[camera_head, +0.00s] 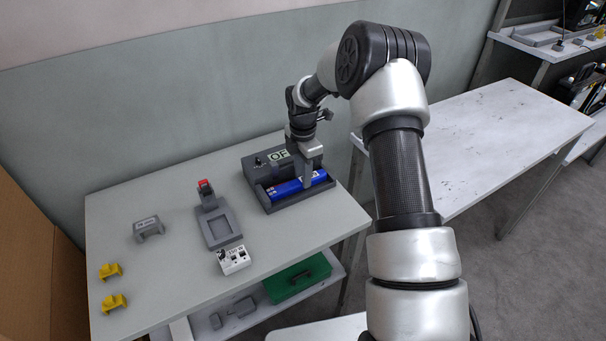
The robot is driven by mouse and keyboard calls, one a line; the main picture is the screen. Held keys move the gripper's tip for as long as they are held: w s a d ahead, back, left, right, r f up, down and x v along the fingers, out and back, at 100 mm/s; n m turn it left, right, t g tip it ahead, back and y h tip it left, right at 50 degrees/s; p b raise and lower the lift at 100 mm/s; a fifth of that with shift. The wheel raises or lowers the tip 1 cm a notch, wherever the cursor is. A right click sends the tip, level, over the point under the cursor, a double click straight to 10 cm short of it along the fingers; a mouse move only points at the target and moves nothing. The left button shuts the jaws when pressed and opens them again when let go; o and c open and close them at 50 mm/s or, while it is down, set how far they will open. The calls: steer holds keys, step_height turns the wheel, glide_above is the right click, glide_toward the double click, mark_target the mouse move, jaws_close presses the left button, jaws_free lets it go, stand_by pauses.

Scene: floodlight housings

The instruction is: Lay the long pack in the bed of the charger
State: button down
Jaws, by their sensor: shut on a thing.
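The long pack (284,189) is a blue cylinder-like block with red and white marks. It lies lengthwise at the bed of the charger (275,208), a dark grey box with a raised back and a label reading "OF". My gripper (306,184) points down over the right part of the pack and is shut on it. The pack appears to be within the bed's low walls; whether it touches the bottom is too small to tell. The gripper's fingers partly hide the pack and the label.
On the table (170,270) stand a grey tray fixture (219,227) with a red-topped part, a white switch box (234,260), a grey bracket (148,228) and two yellow brackets (110,271). A green tray (297,279) sits on the lower shelf. The right table (480,150) is clear.

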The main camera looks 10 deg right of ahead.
steer(key=c, duration=1.3)
jaws_free()
steer(key=shift+c, duration=0.2)
steer(key=s+r+m+p, duration=0.1)
steer(key=s+r+p, duration=0.1)
steer(key=r, duration=1.1)
steer(key=s+r+m+p, duration=0.1)
steer(key=s+r+m, duration=0.1)
steer(key=r, duration=1)
steer(key=s+r+m+t+h+p, duration=0.1)
steer(key=s+r+m+t+p, duration=0.15)
steer(key=s+r+m, duration=0.6)
steer(key=s+r+m+t+p, duration=0.1)
steer(key=s+r+m, duration=0.3)
steer(key=s, duration=0.6)
steer(key=s+r+m+t+y+p, duration=0.1)
steer(key=s+r+m+p, duration=0.3)
steer(key=s, duration=0.7)
steer(key=shift+s+m+t, duration=0.25)
steer(key=shift+m+t, duration=0.3)
steer(key=shift+m, duration=0.5)
